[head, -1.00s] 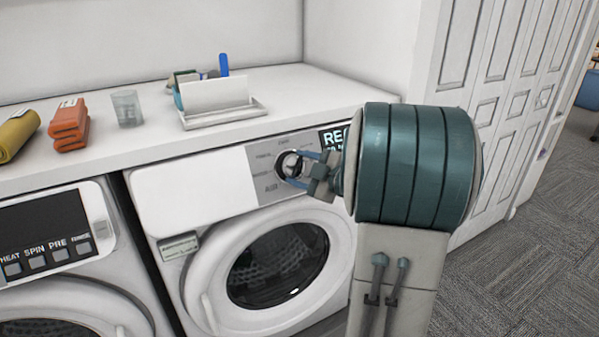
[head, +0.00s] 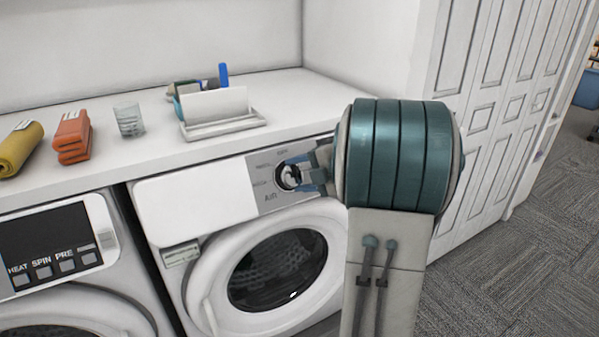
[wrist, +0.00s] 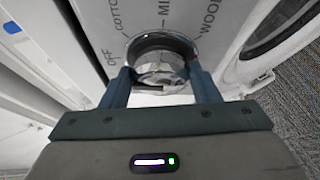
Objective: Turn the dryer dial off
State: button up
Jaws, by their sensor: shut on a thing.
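The dryer (head: 200,205) is the white front-loader on the right, with a round glass door. Its dial (head: 288,176) is a round knob with a dark ring on the grey panel in the head view. In the wrist view the dial (wrist: 160,70) sits between the fingers, with OFF printed to its left and other setting words around it. My gripper (head: 300,176) is at the panel, its blue fingers shut on the dial's sides; they also show in the wrist view (wrist: 163,88). The dial's pointer is hard to make out.
A second machine with a button panel (head: 50,245) stands on the left. The white counter (head: 290,95) above holds a yellow roll (head: 20,148), orange folded cloths (head: 72,137), a glass (head: 129,119) and a white tray (head: 225,125). White panelled doors (head: 490,120) stand right.

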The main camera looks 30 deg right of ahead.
dwell(0.4)
jog(key=o, duration=1)
jog(key=p+v, duration=0.1)
jog(key=v, duration=1.2)
jog(key=shift+s+d+r+p, duration=0.15)
jog(key=shift+s+r+p, duration=0.15)
jog(key=shift+p, duration=0.1)
jog(key=shift+w, duration=0.1)
